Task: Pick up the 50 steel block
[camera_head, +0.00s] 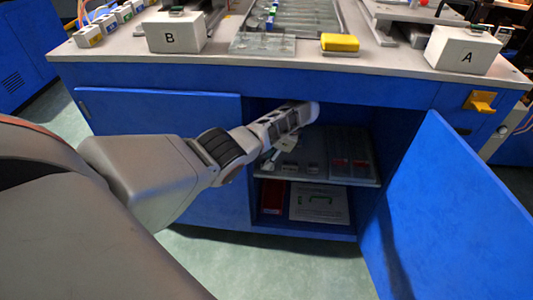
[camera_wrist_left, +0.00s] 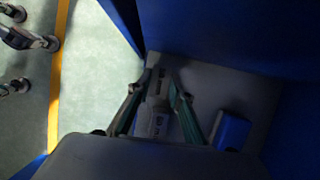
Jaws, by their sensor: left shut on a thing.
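My left arm reaches into the open cabinet under the bench. My left gripper (camera_head: 272,156) is low over the upper shelf, small and partly hidden by the wrist. In the left wrist view its two fingers (camera_wrist_left: 162,82) are closed in on a small grey steel block between their tips. I cannot read a 50 on it. A larger pale block with a dark mark (camera_wrist_left: 159,122) shows between the fingers nearer the camera. In the head view, small steel blocks (camera_head: 313,168) sit on the shelf just right of the gripper. My right gripper is not in view.
The cabinet shelf (camera_head: 345,180) also bears dark trays with red parts (camera_head: 350,163). A blue block (camera_wrist_left: 231,130) lies right of the fingers. The open blue door (camera_head: 455,215) stands at right. The bench top (camera_head: 310,63) is close above my arm.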

